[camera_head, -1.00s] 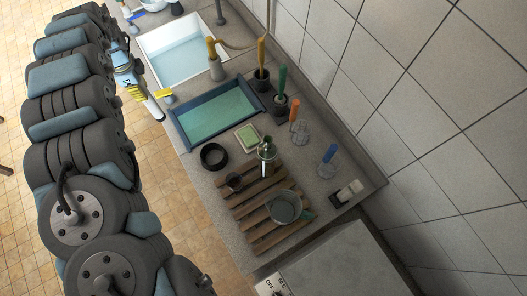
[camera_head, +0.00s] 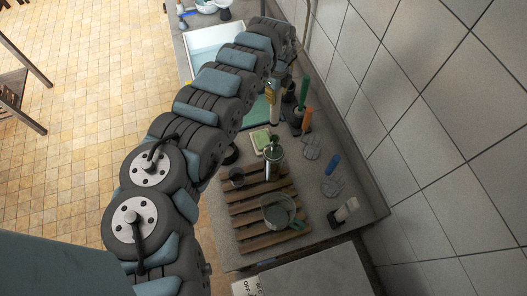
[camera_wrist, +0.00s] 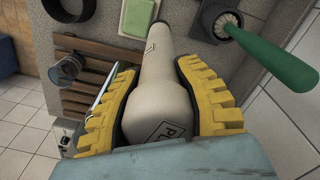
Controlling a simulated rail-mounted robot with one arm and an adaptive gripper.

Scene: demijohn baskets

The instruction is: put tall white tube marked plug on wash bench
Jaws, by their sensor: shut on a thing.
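The tall white tube (camera_wrist: 155,90) is an off-white, bottle-like piece with a wide near end and a narrow far end. A label starting "PL" shows on its wide part in the wrist view. My gripper (camera_wrist: 156,70) is shut on it, with a yellow ribbed pad on each side. In the head view the tube (camera_head: 274,113) hangs below my gripper (camera_head: 272,92), over the grey wash bench (camera_head: 322,212), by the blue-green tray. I cannot tell whether its far end touches anything.
Brushes with green (camera_head: 304,90) and orange (camera_head: 307,120) handles stand close on the right. A soap dish (camera_head: 260,139), a glass bottle (camera_head: 274,160) and a slatted wooden rack (camera_head: 236,210) are nearer. My arm hides much of the tray and sink (camera_head: 203,42).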

